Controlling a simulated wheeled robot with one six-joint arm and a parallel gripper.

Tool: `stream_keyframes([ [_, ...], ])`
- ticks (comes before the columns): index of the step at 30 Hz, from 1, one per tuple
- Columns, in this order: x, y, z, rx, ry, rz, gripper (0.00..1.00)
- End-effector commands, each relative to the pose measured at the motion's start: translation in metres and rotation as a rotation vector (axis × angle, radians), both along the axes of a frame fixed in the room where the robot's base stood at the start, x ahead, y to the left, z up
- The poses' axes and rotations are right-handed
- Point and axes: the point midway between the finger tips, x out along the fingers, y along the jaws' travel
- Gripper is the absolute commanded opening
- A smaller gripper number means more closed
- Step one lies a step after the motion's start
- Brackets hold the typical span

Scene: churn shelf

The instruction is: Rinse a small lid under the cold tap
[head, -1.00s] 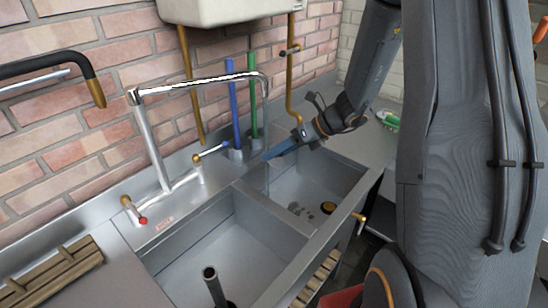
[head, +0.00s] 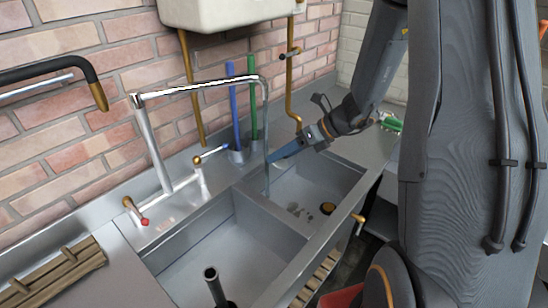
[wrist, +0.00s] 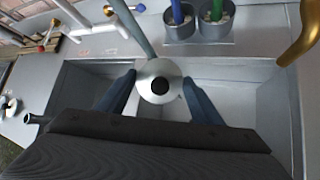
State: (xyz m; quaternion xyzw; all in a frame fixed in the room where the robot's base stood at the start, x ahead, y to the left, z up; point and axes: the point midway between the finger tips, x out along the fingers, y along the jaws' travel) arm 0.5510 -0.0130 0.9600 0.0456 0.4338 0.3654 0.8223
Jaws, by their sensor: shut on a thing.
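My gripper (head: 270,158) reaches over the far right basin of the double sink, beside the thin stream under the tap spout (head: 262,82). In the wrist view, a small pale round lid (wrist: 150,72) with a black knob lies between my two blue fingers (wrist: 160,98), which are shut on it. I cannot make out the lid in the head view. The cold tap handle (head: 212,154) has a blue end. In the wrist view, a grey strip meets the lid's upper edge; I cannot tell whether it is water or spout.
The near left basin (head: 215,250) has an upright pipe (head: 213,285). The hot handle has a red end (head: 144,221). Blue and green brushes (head: 253,110) stand in cups behind the sink. A brass pipe (head: 293,90) runs down the wall. A wooden rack (head: 55,275) lies left.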

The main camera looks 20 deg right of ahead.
Motion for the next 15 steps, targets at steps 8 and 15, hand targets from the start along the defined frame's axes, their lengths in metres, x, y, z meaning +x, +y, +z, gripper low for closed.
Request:
stream_keyframes([
  [8,-0.016,-0.011,0.011,0.001,-0.001,0.0,0.37],
  [15,-0.029,-0.019,0.019,0.001,-0.001,0.0,0.37],
])
